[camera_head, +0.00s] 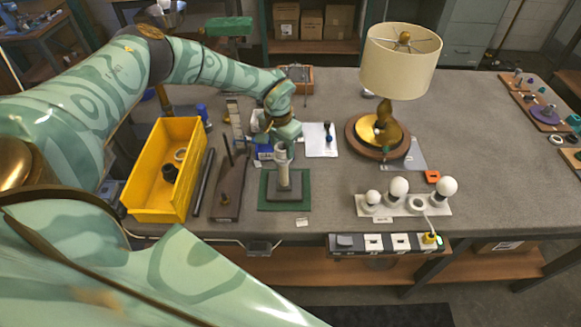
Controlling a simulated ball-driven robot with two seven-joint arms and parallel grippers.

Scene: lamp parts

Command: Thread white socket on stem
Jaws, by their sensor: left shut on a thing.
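A pale stem (283,178) stands upright on a grey base on a green mat (272,203). My left gripper (282,147) is directly over the stem, pointing down and shut on the white socket (281,152). The socket is at the top of the stem, in line with it. The gripper partly hides it, and I cannot tell whether it is threaded on or only resting there. My right gripper is not in view.
A yellow bin (134,181) with dark parts stands left. A finished lamp (399,62) stands at the back right. A white holder (385,212) with bulbs and a power strip (353,243) are at the front right. The bench between is mostly clear.

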